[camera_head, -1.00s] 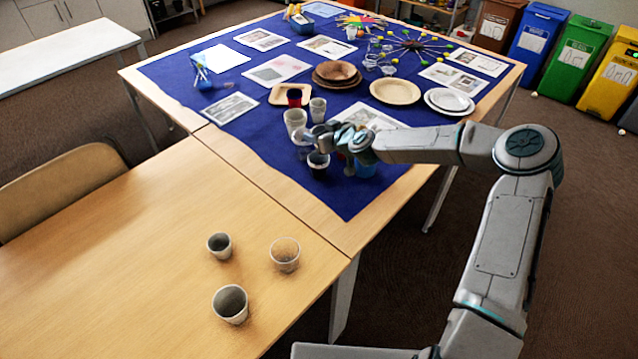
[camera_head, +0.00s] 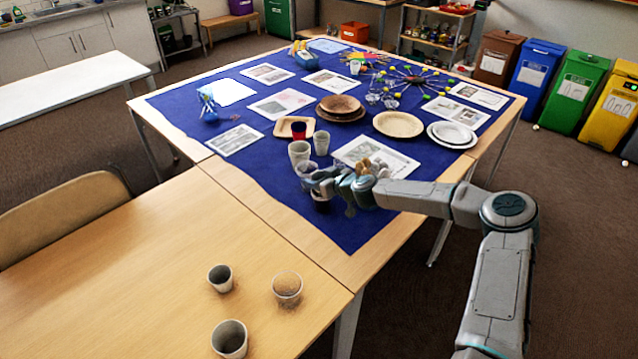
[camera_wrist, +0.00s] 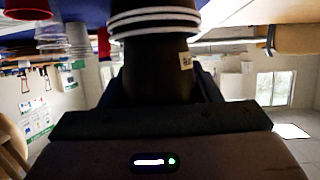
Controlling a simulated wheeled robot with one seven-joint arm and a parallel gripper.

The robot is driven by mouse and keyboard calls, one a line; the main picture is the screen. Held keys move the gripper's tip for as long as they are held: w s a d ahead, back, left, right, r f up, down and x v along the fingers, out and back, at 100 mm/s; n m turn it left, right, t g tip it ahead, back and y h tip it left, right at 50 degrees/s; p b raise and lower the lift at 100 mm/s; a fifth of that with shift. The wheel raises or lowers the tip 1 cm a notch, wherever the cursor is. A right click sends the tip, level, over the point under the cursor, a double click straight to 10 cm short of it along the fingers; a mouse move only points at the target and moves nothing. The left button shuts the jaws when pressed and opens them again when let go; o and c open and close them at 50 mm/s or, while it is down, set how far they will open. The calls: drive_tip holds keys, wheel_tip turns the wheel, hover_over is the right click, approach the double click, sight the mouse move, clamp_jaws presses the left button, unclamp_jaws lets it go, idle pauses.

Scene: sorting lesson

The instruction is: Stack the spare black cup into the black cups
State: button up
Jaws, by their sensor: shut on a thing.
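My gripper (camera_head: 314,180) is low over the near part of the blue cloth and is shut on a black cup. In the wrist view, which is upside down, a black cup (camera_wrist: 155,65) with a small pale label fills the middle, right in front of my gripper. Several white rings circle the black shape near the top of that view; I cannot tell whether they are rims of nested cups. In the head view a dark cup part (camera_head: 322,206) shows just below my gripper, and the rest is hidden by it.
Two pale cups (camera_head: 299,153) (camera_head: 321,143) stand just behind my gripper. A red cup (camera_head: 298,131) stands on a tan plate beyond them. Brown bowls (camera_head: 340,105), a round plate (camera_head: 398,124) and printed sheets lie farther back. Three cups stand on the bare wooden table (camera_head: 120,270).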

drive_tip(key=shift+f, duration=1.1)
drive_tip(key=o, duration=0.9)
drive_tip(key=shift+o, duration=0.2)
